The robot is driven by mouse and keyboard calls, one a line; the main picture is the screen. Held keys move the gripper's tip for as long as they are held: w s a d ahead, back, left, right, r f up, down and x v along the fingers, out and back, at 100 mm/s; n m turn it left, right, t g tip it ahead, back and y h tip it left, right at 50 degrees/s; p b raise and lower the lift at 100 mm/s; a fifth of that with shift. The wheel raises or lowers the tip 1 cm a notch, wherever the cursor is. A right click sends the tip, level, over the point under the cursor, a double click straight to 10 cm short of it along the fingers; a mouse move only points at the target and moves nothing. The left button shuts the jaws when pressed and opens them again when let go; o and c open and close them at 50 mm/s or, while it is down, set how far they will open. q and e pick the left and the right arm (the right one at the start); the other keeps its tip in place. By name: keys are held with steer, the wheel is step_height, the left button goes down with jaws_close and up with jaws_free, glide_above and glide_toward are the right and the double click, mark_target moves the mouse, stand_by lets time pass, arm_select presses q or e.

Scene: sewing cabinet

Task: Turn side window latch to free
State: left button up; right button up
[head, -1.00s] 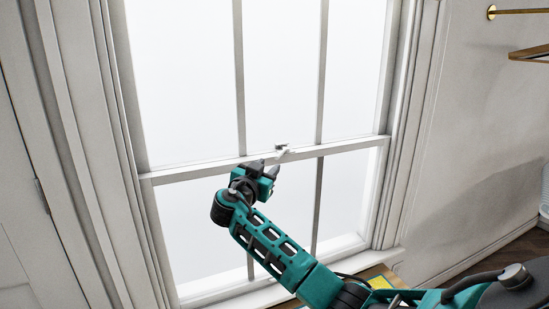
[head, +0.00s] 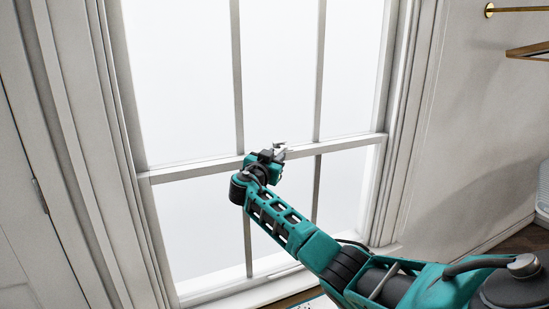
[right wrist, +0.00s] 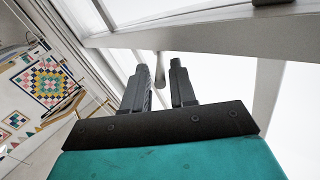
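The window latch (head: 281,147) is a small pale fitting on the meeting rail of the sash window, partly hidden by my right gripper in the head view. My right gripper (head: 275,155) is at the rail, right at the latch. In the right wrist view the two dark fingers (right wrist: 160,72) stand apart. A pale rounded lever end (right wrist: 159,66) shows in the gap between the fingertips, apparently the latch handle. I cannot tell whether a finger touches it. My left gripper is not in view.
The window frame (head: 130,200) and vertical glazing bars surround the rail. A patterned quilt (right wrist: 48,80) hangs at left in the right wrist view.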

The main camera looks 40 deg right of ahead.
jaws_close()
stand_by(1.1)
